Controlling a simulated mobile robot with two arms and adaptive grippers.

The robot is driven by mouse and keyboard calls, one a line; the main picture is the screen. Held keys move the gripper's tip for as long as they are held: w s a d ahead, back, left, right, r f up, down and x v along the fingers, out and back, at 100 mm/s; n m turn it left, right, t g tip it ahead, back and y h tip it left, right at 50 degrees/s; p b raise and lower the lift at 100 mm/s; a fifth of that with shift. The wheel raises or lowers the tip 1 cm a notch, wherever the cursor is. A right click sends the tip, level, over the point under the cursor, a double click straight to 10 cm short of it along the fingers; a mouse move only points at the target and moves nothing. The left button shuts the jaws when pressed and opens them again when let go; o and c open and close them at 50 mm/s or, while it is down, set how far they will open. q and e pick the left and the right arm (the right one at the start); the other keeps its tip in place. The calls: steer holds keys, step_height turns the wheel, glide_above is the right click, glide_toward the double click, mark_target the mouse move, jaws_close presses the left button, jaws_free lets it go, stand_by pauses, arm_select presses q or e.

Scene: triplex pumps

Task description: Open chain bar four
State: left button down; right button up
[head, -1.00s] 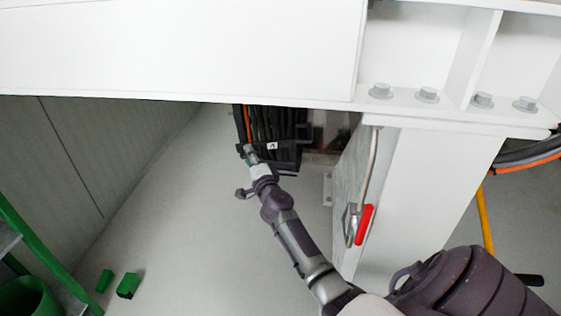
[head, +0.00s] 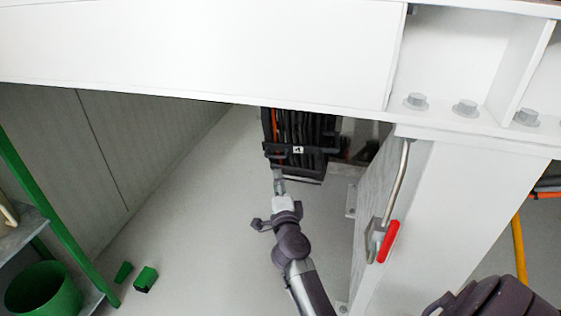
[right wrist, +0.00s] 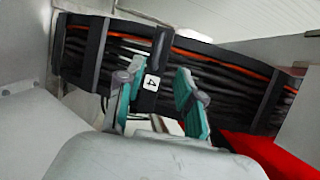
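The chain bar labelled 4 (head: 315,151) is a black crossbar over a bundle of black and orange cables, just below the white beam in the head view. In the right wrist view the labelled bar (right wrist: 158,55) runs upright across the cables, with its white "4" label between my fingers. My right gripper (head: 279,175) is just below and left of the label in the head view. Its two teal fingers (right wrist: 155,95) are apart, one on each side of the bar; I cannot tell whether they touch it. My left gripper is not in view.
The white beam (head: 200,50) crosses above the chain. A white post (head: 440,200) with a red-handled lever (head: 388,242) stands to the right. Green blocks (head: 145,279) and a green bucket (head: 42,289) are at lower left.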

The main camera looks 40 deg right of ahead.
steer(key=s+a+r+n+t+h, duration=0.2)
steer(key=s+a+r, duration=0.3)
steer(key=s+r, duration=0.3)
steer(key=s+a+r+n+t+h, duration=0.2)
steer(key=s+a+r+n+t, duration=0.3)
steer(key=r, duration=0.6)
steer(key=s, duration=0.2)
steer(key=shift+s+a+r+p, duration=0.15)
steer(key=shift+s+r+p, duration=0.1)
steer(key=shift+s+p, duration=0.15)
